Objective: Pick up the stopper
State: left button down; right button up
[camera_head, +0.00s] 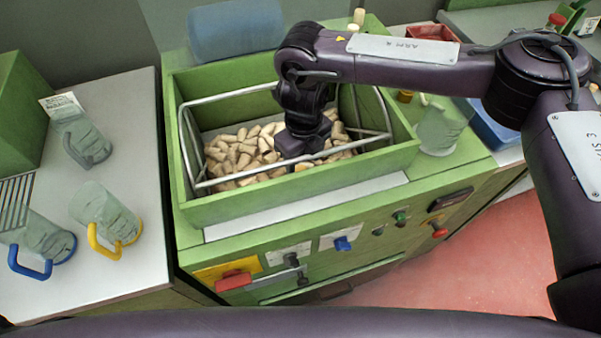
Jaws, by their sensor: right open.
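Several light tan cork stoppers (238,152) lie in a heap inside a green wooden bin with a wire frame. My right arm reaches in from the right, and my right gripper (297,163) points down into the bin at the right part of the heap. It is open. Its fingertips are low among or just above the stoppers, largely hidden by the gripper body and the frame's front bar. One stopper (303,166) shows right beside the fingertips. I cannot tell whether they touch it. My left gripper is not in view.
The green bin (300,188) has raised walls, and the wire frame (230,180) crosses above the heap. Another clear vessel (438,130) stands right of the bin.

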aim_at(300, 169)
jog(key=f, duration=0.2)
jog(key=f+p, duration=0.1)
jog(key=shift+w+a+f, duration=0.1)
jog(key=shift+a+f, duration=0.2)
jog(key=shift+f, duration=0.6)
jog(key=c, duration=1)
jog(key=shift+r, duration=0.1)
